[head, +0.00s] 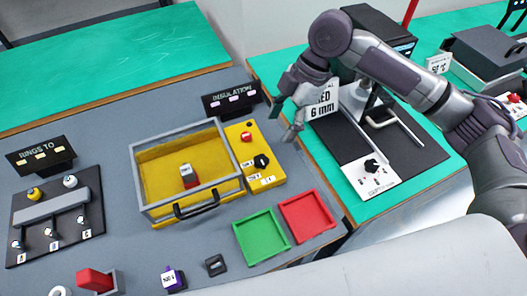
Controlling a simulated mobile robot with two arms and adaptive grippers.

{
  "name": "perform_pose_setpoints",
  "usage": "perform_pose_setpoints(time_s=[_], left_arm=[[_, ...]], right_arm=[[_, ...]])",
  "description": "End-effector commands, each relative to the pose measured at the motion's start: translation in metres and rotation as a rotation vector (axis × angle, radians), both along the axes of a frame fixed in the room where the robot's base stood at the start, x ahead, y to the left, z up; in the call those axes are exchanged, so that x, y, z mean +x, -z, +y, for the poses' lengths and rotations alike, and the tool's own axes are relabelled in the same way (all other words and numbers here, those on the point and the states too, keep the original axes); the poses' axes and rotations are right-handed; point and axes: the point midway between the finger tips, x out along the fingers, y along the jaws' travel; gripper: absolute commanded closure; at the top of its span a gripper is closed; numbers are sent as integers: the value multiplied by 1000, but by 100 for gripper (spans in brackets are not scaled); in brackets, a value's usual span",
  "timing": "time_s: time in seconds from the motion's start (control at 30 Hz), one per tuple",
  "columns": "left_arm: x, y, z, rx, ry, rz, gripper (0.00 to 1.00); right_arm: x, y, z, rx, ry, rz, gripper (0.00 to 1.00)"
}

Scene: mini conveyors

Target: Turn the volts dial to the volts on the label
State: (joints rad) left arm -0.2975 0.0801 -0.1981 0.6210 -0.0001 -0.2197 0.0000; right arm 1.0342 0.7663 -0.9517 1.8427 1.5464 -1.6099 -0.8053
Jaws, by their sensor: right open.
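The yellow panel (255,172) stands at the right side of the yellow-lined test box (190,160). It carries a black dial (261,161) with small white tags around it, too small to read surely. A red button (246,137) sits above the dial. Inside the box is a red and grey block (188,176) with a white label, its print unreadable. My right gripper (286,122) is open and empty, up and right of the dial, fingers pointing down, apart from the panel. My left gripper is out of view.
An "INSULATION" sign (231,99) stands behind the box. A green tray (262,237) and a red tray (308,216) lie in front. A "6 mm" sign (323,104) is partly hidden by my right arm. Another black knob (371,166) is on a white plate at right.

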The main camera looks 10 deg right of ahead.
Motion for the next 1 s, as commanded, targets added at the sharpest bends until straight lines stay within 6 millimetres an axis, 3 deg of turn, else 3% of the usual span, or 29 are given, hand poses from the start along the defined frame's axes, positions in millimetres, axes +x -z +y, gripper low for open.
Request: perform_pose_setpoints(time_s=[0.1,0.2,0.5,0.67,0.97,1.0], left_arm=[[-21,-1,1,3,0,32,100],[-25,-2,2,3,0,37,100],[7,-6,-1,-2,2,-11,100],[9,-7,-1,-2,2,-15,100],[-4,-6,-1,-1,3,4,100],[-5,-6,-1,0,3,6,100]], right_arm=[[-3,24,10,-1,-1,5,36],[-4,45,18,-1,-1,4,36],[-7,91,37,-1,0,2,36],[-8,101,41,0,0,0,36],[-8,103,42,-1,0,0,36],[-8,103,42,-1,0,0,43]])
